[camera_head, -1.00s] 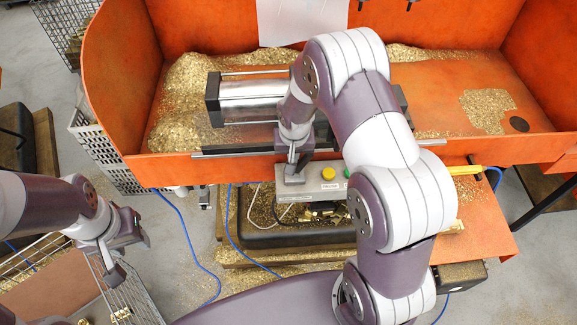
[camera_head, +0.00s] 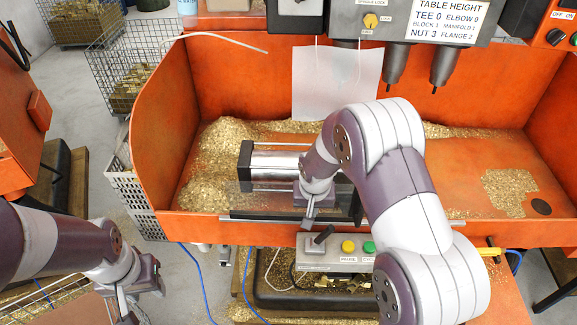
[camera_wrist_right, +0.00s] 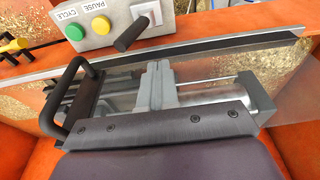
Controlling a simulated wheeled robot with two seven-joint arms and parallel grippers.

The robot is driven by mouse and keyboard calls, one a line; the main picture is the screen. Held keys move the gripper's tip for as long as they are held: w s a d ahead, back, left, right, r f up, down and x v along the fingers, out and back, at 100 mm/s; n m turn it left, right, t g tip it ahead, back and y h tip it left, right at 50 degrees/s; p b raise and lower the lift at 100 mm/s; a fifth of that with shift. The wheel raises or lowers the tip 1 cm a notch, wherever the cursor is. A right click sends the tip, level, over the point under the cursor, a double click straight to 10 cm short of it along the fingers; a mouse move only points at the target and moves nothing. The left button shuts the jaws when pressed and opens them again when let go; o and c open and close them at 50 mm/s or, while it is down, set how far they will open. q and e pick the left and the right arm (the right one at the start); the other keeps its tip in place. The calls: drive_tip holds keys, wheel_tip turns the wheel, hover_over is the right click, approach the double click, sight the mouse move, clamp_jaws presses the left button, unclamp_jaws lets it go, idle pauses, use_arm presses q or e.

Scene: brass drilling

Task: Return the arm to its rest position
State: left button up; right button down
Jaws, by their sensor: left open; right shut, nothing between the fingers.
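My right arm reaches in from the lower right in the head view. Its gripper (camera_head: 310,212) is shut and empty, pointing down near the front rail of the orange machine tray, just above the control box (camera_head: 325,262). In the right wrist view the two grey fingers (camera_wrist_right: 157,85) lie side by side, with the control box (camera_wrist_right: 110,28) beyond their tips. The box's black lever (camera_wrist_right: 132,33) is apart from the fingers.
The orange tray (camera_head: 170,120) with brass chips (camera_head: 230,150) surrounds a silver cylinder (camera_head: 275,165) behind a clear guard. A black handle (camera_wrist_right: 70,95) is close beside my right gripper. Two drill spindles (camera_head: 394,70) hang above. Wire baskets (camera_head: 120,75) stand at left.

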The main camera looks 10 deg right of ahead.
drive_tip(key=s+f+n+b, duration=0.1)
drive_tip(key=s+n+b, duration=0.2)
drive_tip(key=s+b, duration=0.8)
drive_tip(key=s+a, duration=0.1)
drive_tip(key=s, duration=0.5)
drive_tip(key=shift+s+f+g+y+b, duration=0.2)
drive_tip(key=shift+f+g+y+b, duration=0.1)
drive_tip(key=shift+f+g, duration=0.1)
drive_tip(key=shift+s, duration=0.15)
